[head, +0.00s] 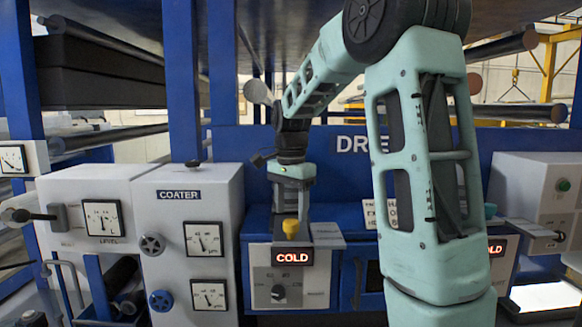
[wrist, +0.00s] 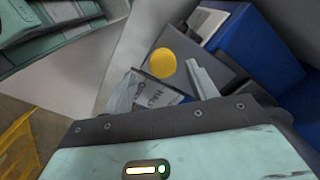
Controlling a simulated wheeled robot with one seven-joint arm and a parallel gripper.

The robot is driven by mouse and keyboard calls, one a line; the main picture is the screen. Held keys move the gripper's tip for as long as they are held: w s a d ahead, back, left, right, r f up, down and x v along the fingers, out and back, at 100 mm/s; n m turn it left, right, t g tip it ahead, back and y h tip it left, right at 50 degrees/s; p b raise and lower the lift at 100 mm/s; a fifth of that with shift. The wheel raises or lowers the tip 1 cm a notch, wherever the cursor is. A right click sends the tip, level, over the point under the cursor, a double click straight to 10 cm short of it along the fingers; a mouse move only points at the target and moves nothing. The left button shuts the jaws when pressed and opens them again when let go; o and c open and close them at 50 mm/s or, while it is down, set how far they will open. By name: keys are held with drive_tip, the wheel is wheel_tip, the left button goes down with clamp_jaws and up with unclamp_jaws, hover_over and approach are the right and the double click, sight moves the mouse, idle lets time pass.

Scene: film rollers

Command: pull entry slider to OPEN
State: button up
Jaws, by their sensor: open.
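The slider's yellow knob (head: 291,228) stands on top of the grey panel with the lit COLD sign, on the dryer's left side. In the wrist view, the round yellow knob (wrist: 162,63) shows beyond my fingertips. My gripper (head: 290,212) points down just above the knob, with its jaws apart. In the wrist view, my gripper (wrist: 163,84) has one finger on each side of a white label (wrist: 160,94) with partly hidden lettering. I cannot tell whether the fingers touch the knob. The slider's track is mostly hidden.
The COLD sign (head: 293,257) and a dial (head: 278,291) are below the knob. The grey COATER cabinet (head: 222,225) with gauges stands to the left. A blue beam (head: 245,145) with lettering runs behind my arm. My arm hides much of the dryer's middle.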

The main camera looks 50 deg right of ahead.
wheel_tip(320, 180, up, 14)
drive_tip(key=b, duration=0.1)
drive_tip(key=shift+b, duration=0.35)
idle(0.4)
